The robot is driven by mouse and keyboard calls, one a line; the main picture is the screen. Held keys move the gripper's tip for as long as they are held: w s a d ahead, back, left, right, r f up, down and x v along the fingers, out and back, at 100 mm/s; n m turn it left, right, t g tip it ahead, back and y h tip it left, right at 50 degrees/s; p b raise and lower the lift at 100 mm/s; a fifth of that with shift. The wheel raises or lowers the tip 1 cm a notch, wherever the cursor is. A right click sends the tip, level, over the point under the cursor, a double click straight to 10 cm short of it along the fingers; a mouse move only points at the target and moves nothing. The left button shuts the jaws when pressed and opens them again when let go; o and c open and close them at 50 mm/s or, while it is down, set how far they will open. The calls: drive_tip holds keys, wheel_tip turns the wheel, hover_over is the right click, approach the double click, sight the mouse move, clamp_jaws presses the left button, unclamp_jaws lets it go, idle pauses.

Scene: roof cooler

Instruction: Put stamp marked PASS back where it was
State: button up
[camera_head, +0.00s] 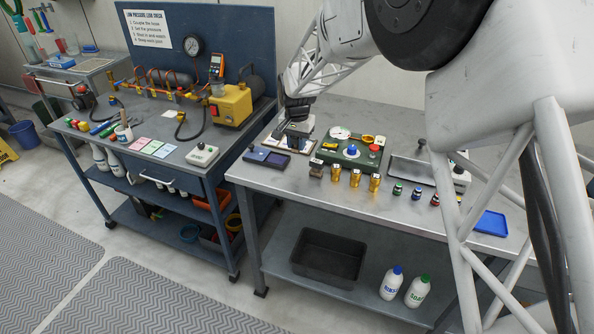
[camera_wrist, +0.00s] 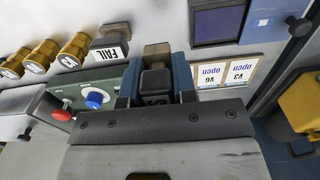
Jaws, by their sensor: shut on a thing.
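My gripper (camera_head: 295,122) is over the back left part of the right-hand bench in the head view. In the wrist view its two blue fingers (camera_wrist: 157,88) are shut on a dark stamp with a brownish block (camera_wrist: 157,52). No lettering on this stamp is readable, so the PASS mark is not visible. The stamp marked FAIL (camera_wrist: 110,46) stands beside it in the wrist view, apart from the fingers. The FAIL stamp is also on the bench in the head view (camera_head: 316,168). A dark blue ink pad (camera_head: 266,157) lies left of it, also seen in the wrist view (camera_wrist: 218,22).
Several brass fittings (camera_head: 355,178) stand right of the FAIL stamp. A green box (camera_head: 345,155) with red and blue knobs stands behind them. Cards reading V3 open and V6 open (camera_wrist: 225,70) lie near the held stamp. A blue tray (camera_head: 491,223) is at the right.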

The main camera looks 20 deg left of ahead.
sight(297, 170)
drive_tip(key=shift+f, duration=1.35)
drive_tip(key=shift+f, duration=0.1)
drive_tip(key=shift+f, duration=2.55)
drive_tip(key=o, duration=0.9)
drive_tip(key=shift+f, duration=0.15)
wheel_tip(297, 170, up, 12)
drive_tip(key=shift+r, duration=0.15)
